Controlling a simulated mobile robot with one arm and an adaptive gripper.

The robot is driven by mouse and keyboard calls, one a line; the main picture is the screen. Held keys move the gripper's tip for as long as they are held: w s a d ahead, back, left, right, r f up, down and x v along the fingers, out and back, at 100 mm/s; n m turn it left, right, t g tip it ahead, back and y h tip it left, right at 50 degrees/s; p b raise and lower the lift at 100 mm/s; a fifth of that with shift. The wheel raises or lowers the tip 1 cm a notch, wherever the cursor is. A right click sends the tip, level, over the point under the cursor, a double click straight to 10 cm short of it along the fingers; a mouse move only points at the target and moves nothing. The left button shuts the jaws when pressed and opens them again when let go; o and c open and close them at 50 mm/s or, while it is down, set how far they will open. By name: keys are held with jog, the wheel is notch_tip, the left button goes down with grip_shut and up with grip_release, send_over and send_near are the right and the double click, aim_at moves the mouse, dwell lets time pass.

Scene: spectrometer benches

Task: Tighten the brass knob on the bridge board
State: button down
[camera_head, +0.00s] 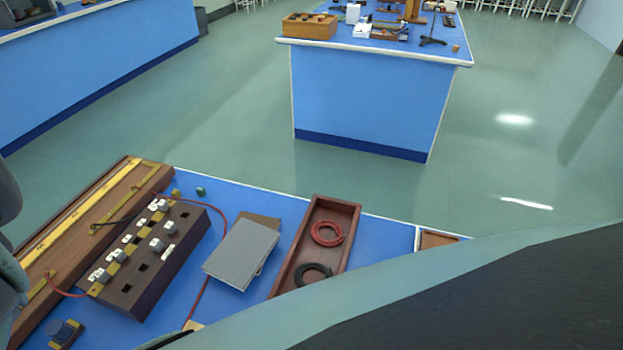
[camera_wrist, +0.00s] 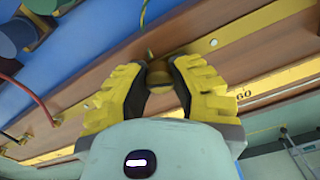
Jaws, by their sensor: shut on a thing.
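The bridge board (camera_head: 105,215) is a long brown wooden board with a yellow scale and brass strips, at the left of the near blue bench in the head view. It also crosses the wrist view (camera_wrist: 190,55) at a slant. In the wrist view my gripper (camera_wrist: 160,82) has its yellow, dark-padded fingers closed on the brass knob (camera_wrist: 158,72), with one finger on each side. The knob sits by a brass strip (camera_wrist: 255,28), and a thin green-yellow wire end rises beside it. In the head view, my arm at the left edge covers part of the board, and the gripped knob cannot be made out.
A dark resistance box (camera_head: 150,262) with several plugs stands beside the board. Red wires run near it. A grey-topped item (camera_head: 242,252) and a wooden tray (camera_head: 318,210) with red and black coils lie to the right.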

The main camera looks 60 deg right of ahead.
jog(key=m+b, duration=0.1)
jog(key=m, duration=0.2)
jog(key=shift+f+m, duration=0.15)
jog(key=shift+m, duration=0.25)
jog(key=m+b, duration=0.1)
jog(key=m, duration=0.2)
jog(key=shift+m, duration=0.3)
jog(key=m+b, duration=0.2)
jog(key=m, duration=0.4)
jog(key=shift+b, duration=0.4)
jog(key=shift+m, duration=0.3)
jog(key=c, duration=0.7)
grip_release()
jog(key=shift+c, duration=0.2)
jog(key=shift+r, duration=0.2)
